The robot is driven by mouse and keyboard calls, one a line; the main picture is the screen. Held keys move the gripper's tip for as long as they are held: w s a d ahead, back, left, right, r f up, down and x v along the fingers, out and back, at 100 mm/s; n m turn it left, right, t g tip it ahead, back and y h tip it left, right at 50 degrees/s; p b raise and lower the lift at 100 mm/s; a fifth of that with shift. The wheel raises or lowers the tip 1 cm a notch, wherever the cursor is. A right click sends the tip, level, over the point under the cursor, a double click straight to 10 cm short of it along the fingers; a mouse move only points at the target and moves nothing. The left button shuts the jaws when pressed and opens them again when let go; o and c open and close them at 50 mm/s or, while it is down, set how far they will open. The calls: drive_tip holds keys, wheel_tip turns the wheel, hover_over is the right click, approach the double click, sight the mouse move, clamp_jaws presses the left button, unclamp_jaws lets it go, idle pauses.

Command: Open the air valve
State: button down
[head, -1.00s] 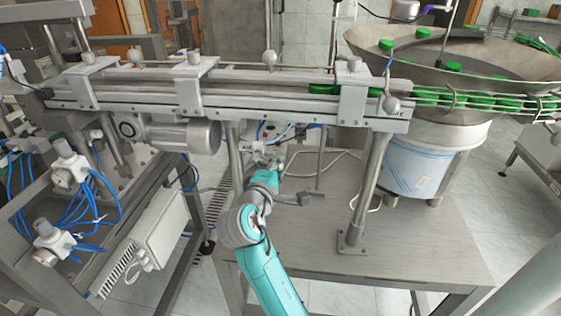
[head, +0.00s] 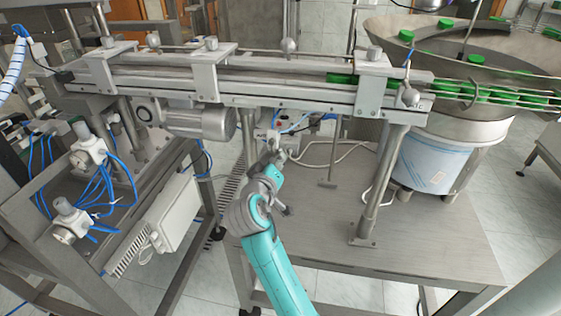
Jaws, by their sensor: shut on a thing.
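The air valve (head: 264,134) is a small pale fitting under the conveyor, with blue hoses beside it. It is small and partly hidden by my gripper. My gripper (head: 272,153), at the end of my teal and grey arm, is up against the valve from the front. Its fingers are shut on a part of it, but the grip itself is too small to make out. I cannot tell how far the valve is turned.
The conveyor (head: 290,92) runs just above my gripper, with a grey motor (head: 203,122) to the left. A metal post (head: 380,185) and a thin rod (head: 333,155) stand to the right. The table top (head: 425,235) is bare at the front right.

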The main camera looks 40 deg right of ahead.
drive_tip(key=shift+w+a+f+m+t, duration=0.1)
drive_tip(key=shift+w+a+m+t, duration=0.25)
drive_tip(key=shift+m, duration=0.35)
drive_tip(key=c, duration=0.8)
unclamp_jaws()
drive_tip(key=shift+w, duration=0.1)
drive_tip(key=v, duration=1.2)
drive_tip(key=shift+r, duration=0.25)
drive_tip(key=shift+d, duration=0.1)
